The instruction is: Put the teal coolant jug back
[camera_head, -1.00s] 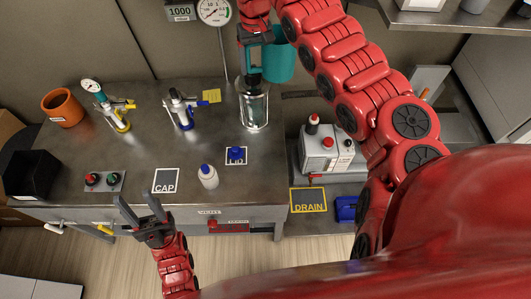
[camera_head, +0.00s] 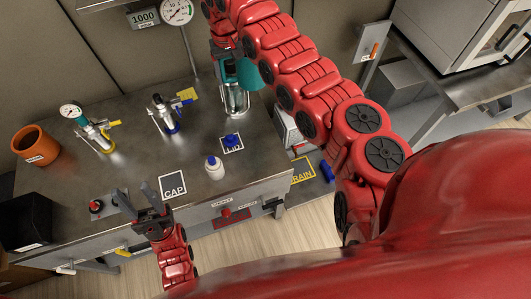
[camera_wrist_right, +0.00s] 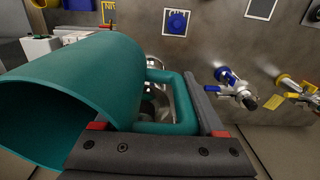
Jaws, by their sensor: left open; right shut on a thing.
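The teal coolant jug (camera_head: 250,76) is at the back of the bench, beside and partly behind a clear glass vessel with a metal frame (camera_head: 236,101). In the right wrist view the jug (camera_wrist_right: 75,90) fills the left side, its open mouth facing left. My right gripper (camera_head: 226,62) is shut on the jug's handle, which shows between its fingers (camera_wrist_right: 160,128) in the wrist view. The head view does not show clearly how high the jug is held. My left gripper (camera_head: 137,202) is open and empty, near the bench's front edge.
A white bottle with a blue cap (camera_head: 214,170), a blue lid on the LID mark (camera_head: 231,141) and the CAP mark (camera_head: 173,187) lie on the bench. Two valve fittings, an orange pot (camera_head: 35,145) and a black bin (camera_head: 25,221) stand left. A gauge (camera_head: 173,12) rises behind.

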